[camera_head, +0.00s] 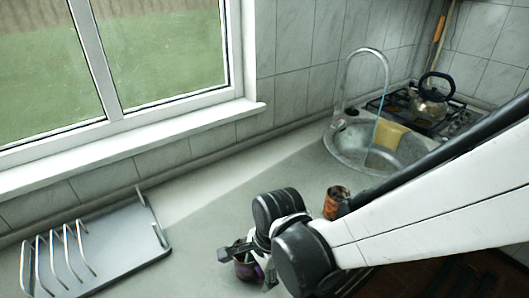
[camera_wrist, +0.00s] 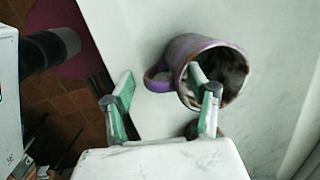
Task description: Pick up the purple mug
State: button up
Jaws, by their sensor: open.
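The purple mug (camera_wrist: 200,46) is worn, with a dark inside, and stands on the pale counter. Its handle (camera_wrist: 157,77) points left in the wrist view, into the gap between my fingers. My gripper (camera_wrist: 164,88) is open. Its right finger overlaps the mug's mouth; I cannot tell whether the tip is inside or above it. The left finger is apart from the mug, beyond the handle. In the head view, the mug (camera_head: 244,272) is mostly hidden below my gripper (camera_head: 246,258).
A rusty orange can (camera_head: 336,203) stands right of my wrist. A dish rack (camera_head: 100,250) lies at the left. A sink (camera_head: 352,150) with a yellow cloth (camera_head: 391,134) and a stove with a kettle (camera_head: 431,103) are at the back right. The counter left of the mug is clear.

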jog(key=shift+f, duration=0.45)
jog(key=shift+c, duration=0.4)
grip_shut()
jog(key=shift+r, duration=0.2)
